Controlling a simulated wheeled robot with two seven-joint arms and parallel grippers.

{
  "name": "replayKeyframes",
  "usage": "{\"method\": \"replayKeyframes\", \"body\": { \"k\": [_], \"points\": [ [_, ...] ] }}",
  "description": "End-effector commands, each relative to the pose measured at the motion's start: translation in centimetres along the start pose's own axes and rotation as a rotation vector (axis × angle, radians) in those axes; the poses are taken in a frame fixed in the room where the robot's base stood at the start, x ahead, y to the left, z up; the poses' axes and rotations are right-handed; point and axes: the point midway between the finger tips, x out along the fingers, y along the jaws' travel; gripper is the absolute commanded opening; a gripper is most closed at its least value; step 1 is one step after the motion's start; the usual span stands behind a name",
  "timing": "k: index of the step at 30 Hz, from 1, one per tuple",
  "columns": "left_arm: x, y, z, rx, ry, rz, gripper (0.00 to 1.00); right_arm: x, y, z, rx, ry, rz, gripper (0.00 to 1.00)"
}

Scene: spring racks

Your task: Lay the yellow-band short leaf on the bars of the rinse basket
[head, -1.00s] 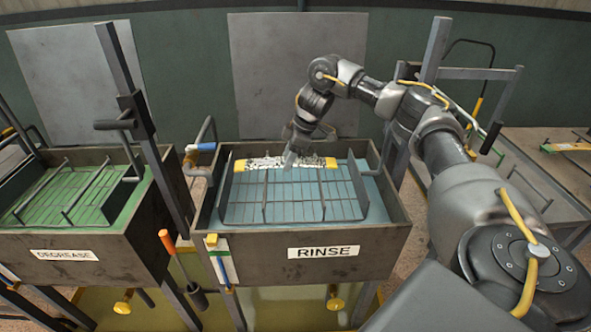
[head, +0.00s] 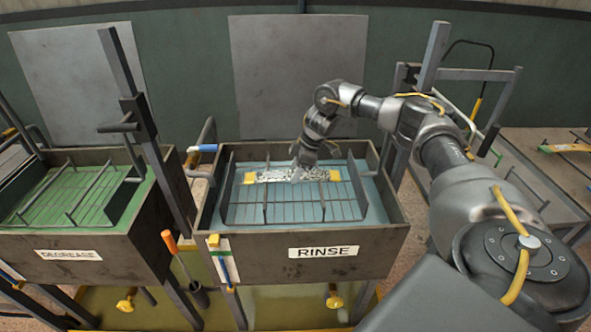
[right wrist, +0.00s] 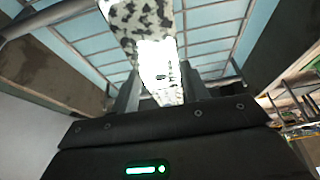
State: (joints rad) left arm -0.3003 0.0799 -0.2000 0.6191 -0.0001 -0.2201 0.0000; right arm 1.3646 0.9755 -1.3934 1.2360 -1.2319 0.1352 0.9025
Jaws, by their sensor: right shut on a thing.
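The yellow-band short leaf (head: 270,174) is a flat, speckled white-and-black strip with yellow ends, lying crosswise at the rear part of the rinse basket (head: 267,211) in the head view. My right gripper (head: 297,174) is shut on the leaf near its middle. In the right wrist view the speckled leaf (right wrist: 140,22) runs up from between the fingers (right wrist: 158,95), with the basket bars beyond it. Whether the leaf touches the bars I cannot tell. My left gripper is not in view.
The rinse tank (head: 300,272) has high grey walls and blue liquid around the basket. The degrease tank (head: 75,258) with a green-lit basket stands at left, with a grey post (head: 150,130) between. A bench (head: 570,170) with a yellow-marked strip is at right.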

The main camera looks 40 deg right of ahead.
Motion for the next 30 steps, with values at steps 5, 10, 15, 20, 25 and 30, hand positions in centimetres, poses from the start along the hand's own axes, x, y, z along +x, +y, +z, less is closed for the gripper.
{"method": "replayKeyframes", "body": {
  "k": [5,10,15,20,25,30],
  "points": [
    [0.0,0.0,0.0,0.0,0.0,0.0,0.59,0.1,0.1,-0.1,0.0,0.004,0.002,0.09],
    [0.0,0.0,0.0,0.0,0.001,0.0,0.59,0.5,0.1,0.1,0.0,0.003,0.002,0.09],
    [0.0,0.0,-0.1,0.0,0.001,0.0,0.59,0.8,0.0,0.3,0.0,-0.001,0.0,0.58],
    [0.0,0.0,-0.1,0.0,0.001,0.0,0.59,0.8,0.0,0.3,0.0,0.0,0.0,0.67],
    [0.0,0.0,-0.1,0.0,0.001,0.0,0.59,0.7,0.0,0.3,0.0,0.0,0.0,0.67],
    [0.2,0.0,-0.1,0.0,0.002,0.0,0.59,-0.5,0.1,-0.1,-0.001,0.003,0.002,0.67]
  ]
}}
